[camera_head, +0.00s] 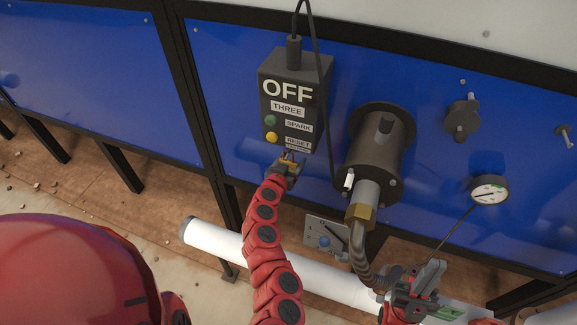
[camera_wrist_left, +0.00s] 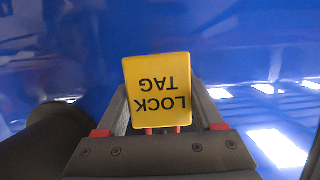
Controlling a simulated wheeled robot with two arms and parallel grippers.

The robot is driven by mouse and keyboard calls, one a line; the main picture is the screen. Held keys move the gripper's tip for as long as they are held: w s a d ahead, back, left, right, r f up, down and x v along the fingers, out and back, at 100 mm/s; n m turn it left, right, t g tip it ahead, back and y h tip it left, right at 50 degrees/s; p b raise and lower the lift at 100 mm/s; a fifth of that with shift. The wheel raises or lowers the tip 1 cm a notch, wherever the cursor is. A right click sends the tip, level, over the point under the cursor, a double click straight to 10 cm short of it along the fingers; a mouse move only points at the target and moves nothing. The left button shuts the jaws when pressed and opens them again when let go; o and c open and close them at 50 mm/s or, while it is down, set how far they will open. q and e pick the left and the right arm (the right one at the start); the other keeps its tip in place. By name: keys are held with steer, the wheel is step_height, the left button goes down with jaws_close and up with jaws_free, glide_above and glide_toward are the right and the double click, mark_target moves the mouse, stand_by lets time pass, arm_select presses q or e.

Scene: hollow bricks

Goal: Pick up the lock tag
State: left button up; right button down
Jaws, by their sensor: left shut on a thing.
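The yellow lock tag (camera_wrist_left: 157,90) fills the middle of the left wrist view, its black lettering upside down. My left gripper (camera_wrist_left: 157,122) is shut on its lower part, with a finger on each side. In the head view, my left gripper (camera_head: 288,163) is just below the control box, and only a small yellow bit of the tag (camera_head: 289,156) shows there. My right gripper (camera_head: 428,276) is at the lower right of the head view, apart from the tag. I cannot tell whether its fingers are open or shut.
The dark control box (camera_head: 288,63) marked OFF hangs on the blue panel (camera_head: 226,100), with a green and a yellow button. A dark cylinder (camera_head: 376,145) with a brass fitting (camera_head: 360,214) and a gauge (camera_head: 489,190) stand to its right. A white pipe (camera_head: 215,237) runs below.

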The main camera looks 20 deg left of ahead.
arm_select(q)
steer(key=shift+r, duration=0.1)
steer(key=shift+s+r+p, duration=0.15)
steer(key=shift+r+p, duration=0.35)
steer(key=shift+r, duration=0.25)
steer(key=s+b, duration=0.2)
steer(key=s, duration=1.5)
steer(key=shift+s+a, duration=0.3)
steer(key=shift+s, duration=0.1)
